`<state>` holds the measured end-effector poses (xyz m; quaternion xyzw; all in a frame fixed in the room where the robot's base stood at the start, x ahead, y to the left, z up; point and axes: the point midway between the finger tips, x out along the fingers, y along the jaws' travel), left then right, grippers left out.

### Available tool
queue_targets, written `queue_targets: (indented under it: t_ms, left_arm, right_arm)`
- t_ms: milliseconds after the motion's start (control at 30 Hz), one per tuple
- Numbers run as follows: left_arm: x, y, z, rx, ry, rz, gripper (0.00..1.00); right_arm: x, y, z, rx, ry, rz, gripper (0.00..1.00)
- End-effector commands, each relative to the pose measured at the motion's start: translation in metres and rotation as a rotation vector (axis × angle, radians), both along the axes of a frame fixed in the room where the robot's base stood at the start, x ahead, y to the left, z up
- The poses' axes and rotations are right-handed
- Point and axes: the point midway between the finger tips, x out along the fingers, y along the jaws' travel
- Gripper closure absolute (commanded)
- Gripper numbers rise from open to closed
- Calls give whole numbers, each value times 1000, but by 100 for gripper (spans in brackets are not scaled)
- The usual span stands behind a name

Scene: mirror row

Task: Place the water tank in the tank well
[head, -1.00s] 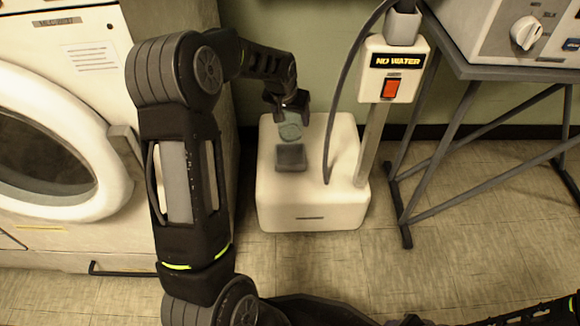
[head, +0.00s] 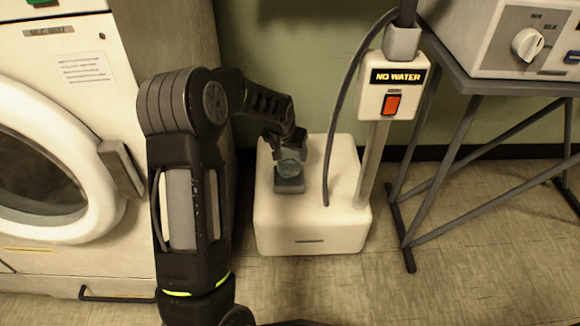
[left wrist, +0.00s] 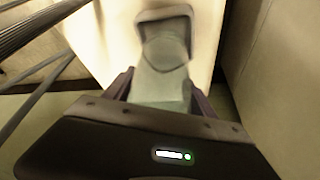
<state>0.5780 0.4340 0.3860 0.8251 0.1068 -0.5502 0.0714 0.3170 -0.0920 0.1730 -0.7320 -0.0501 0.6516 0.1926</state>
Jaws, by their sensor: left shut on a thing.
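The water tank (head: 289,167) is a small grey-green translucent piece. My left gripper (head: 287,145) is shut on it and holds it at the tank well (head: 289,187). The well is a dark-rimmed square recess in the top of the white base unit (head: 334,225). In the head view the tank covers much of the well. In the left wrist view the tank (left wrist: 162,80) points from my left gripper (left wrist: 160,92) toward the well's rim (left wrist: 143,14) and overlaps it. I cannot tell whether the tank's end is inside the well or just above it. My right gripper is out of view.
A post with a "NO WATER" sign and red switch (head: 391,104) rises from the unit's right side, with a dark hose (head: 340,110) beside it. A white washer (head: 60,150) stands left. A metal-legged table (head: 470,75) stands right. The floor in front is clear.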

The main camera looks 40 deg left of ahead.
Motion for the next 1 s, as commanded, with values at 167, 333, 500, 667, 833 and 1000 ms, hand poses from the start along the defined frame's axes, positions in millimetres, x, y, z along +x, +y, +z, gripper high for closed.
queue_targets:
  t_ms: [167, 333, 500, 667, 833, 1000]
  left_arm:
    - [0, 0, 1, 0, -1, 0, 83]
    - [0, 0, -17, 0, 2, -1, 83]
    - [0, 0, -44, 0, 1, -1, 83]
    - [0, 0, -50, 0, 0, 0, 83]
    - [0, 0, -49, 0, 0, 0, 83]
    - [0, 0, -52, 0, 0, -1, 83]
  right_arm:
    - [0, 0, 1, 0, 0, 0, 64]
    - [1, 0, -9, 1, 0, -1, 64]
    - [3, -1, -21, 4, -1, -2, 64]
    - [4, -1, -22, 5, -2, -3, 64]
    - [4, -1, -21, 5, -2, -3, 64]
    - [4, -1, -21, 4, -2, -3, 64]
